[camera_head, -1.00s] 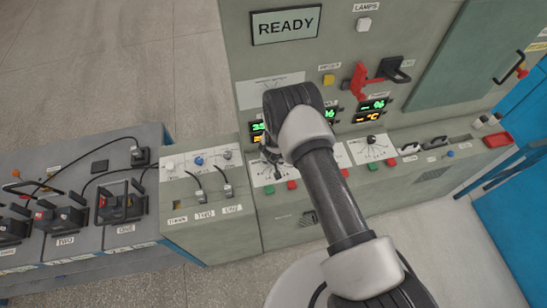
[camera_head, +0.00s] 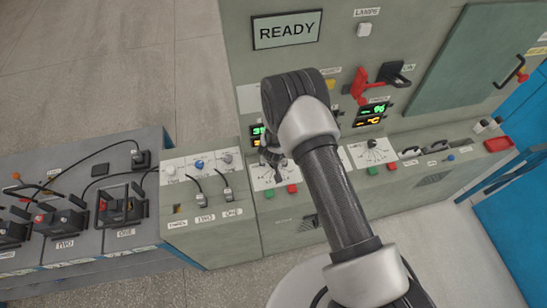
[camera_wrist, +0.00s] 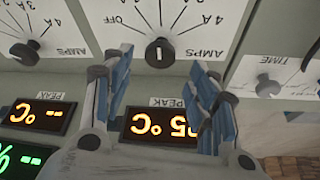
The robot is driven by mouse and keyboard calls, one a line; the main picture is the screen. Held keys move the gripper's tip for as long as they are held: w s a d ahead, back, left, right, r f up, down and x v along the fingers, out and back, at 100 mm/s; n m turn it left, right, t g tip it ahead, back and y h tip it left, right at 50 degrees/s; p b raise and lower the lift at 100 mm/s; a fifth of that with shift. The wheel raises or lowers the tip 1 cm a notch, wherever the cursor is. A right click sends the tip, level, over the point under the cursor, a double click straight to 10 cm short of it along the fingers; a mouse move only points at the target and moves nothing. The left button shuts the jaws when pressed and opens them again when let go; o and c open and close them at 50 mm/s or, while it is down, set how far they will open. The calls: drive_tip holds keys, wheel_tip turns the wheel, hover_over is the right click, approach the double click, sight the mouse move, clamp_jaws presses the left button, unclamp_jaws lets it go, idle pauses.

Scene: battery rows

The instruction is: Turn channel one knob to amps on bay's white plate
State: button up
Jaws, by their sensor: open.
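In the wrist view a black knob (camera_wrist: 160,52) with a white pointer mark sits on a white plate (camera_wrist: 205,22) printed OFF, several A marks and AMPS. The print appears upside down. My gripper (camera_wrist: 162,62) is open, its blue-padded fingers apart on either side of this knob, with nothing held. I cannot tell whether they touch it. A second AMPS knob (camera_wrist: 25,52) is to the left. In the head view my gripper (camera_head: 270,156) is over a white plate (camera_head: 264,183) on the console ledge; my wrist hides part of it. Which knob is channel one is not readable.
A TIME knob (camera_wrist: 266,86) is at the right in the wrist view. Lit displays (camera_wrist: 165,126) lie behind the fingers. In the head view a red lever (camera_head: 362,85), red and green buttons (camera_head: 292,188), and a cabled unit (camera_head: 205,200) at left stand near.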

drive_tip(key=v, duration=0.7)
drive_tip(key=shift+r, duration=0.25)
drive_tip(key=shift+r, duration=0.1)
wheel_tip(320, 180, up, 9)
drive_tip(key=w+y+b, duration=0.1)
drive_tip(key=y+b, duration=0.1)
drive_tip(key=b, duration=0.3)
drive_tip(key=s+d+f+b+v, duration=0.1)
drive_tip(key=s+d+b+v, duration=0.1)
drive_tip(key=b+v, duration=0.8)
drive_tip(key=s+d+r+h+b, duration=0.1)
drive_tip(key=s+d+b, duration=0.2)
drive_tip(key=s, duration=0.9)
drive_tip(key=s+d+r+h+b, duration=0.1)
drive_tip(key=s+d+b, duration=0.3)
drive_tip(key=s+d, duration=0.6)
drive_tip(key=s, duration=0.2)
drive_tip(key=shift+s+r, duration=0.3)
drive_tip(key=shift+r, duration=0.1)
drive_tip(key=shift+d, duration=0.1)
